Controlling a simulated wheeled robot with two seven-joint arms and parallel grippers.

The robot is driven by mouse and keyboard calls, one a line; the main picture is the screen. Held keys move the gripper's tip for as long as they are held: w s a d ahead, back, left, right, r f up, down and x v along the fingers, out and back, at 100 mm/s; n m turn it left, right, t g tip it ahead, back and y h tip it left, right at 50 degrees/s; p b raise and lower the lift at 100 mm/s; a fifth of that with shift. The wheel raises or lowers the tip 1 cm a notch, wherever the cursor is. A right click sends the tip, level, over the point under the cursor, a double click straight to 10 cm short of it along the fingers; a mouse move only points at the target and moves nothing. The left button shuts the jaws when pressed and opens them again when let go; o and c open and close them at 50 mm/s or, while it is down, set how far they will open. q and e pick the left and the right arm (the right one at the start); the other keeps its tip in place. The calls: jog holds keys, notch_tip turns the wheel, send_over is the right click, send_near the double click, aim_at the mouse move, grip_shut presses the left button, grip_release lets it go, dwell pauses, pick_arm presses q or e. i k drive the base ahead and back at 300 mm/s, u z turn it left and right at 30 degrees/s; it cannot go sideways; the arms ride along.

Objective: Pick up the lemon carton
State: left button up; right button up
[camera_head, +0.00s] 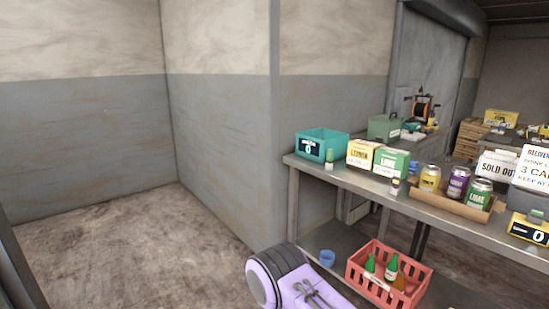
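The lemon carton (360,155) is a cream and yellow box with dark lettering too small to read surely. It stands upright on the metal table (338,178) near its left end. A green and white carton with lime lettering (389,162) stands close on its right. A teal crate (321,146) with a dark label stands on its left. A small green-capped bottle (329,159) stands in front of the crate, near the carton's left side. Neither of my grippers is in view.
A cardboard tray of cans (446,202) stands farther right on the table. A red crate of bottles (365,284) and a blue cup (327,257) sit below. A purple object with a black ribbed band (282,270) is at the bottom. The floor (120,250) at left is clear.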

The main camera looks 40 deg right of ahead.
aim_at(361, 153)
jog(key=z, duration=0.25)
jog(key=i, duration=1.2)
jog(key=z, duration=1.35)
jog(key=i, duration=0.9)
jog(key=z, duration=0.95)
